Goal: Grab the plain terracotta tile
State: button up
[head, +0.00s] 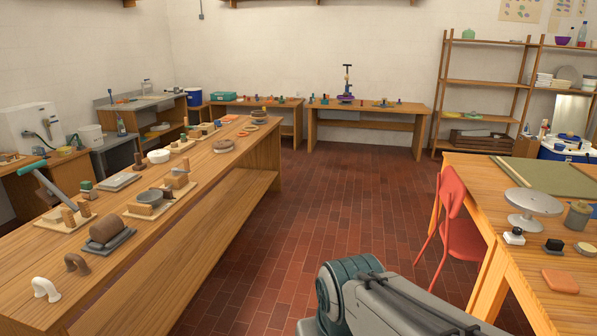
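A plain terracotta tile (560,281), flat, square and orange-pink, lies on the wooden table (530,291) at the right. It is near the table's front part, close to the right edge of the view. Nothing covers it. Part of my arm, grey with a teal joint, shows at the bottom centre, left of that table and apart from the tile. My gripper is not visible in this view.
Near the tile are a black-topped block (553,246), a white-based one (514,236), a round pale piece (586,249), and a grey banding wheel (533,203). A red chair (456,222) stands at the table's left side. The tiled floor (350,190) between the tables is clear.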

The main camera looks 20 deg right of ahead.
aim_at(557, 280)
jog(key=z, duration=0.85)
jog(key=i, duration=0.9)
jog(key=z, duration=1.5)
jog(key=i, duration=1.45)
jog(key=z, duration=0.35)
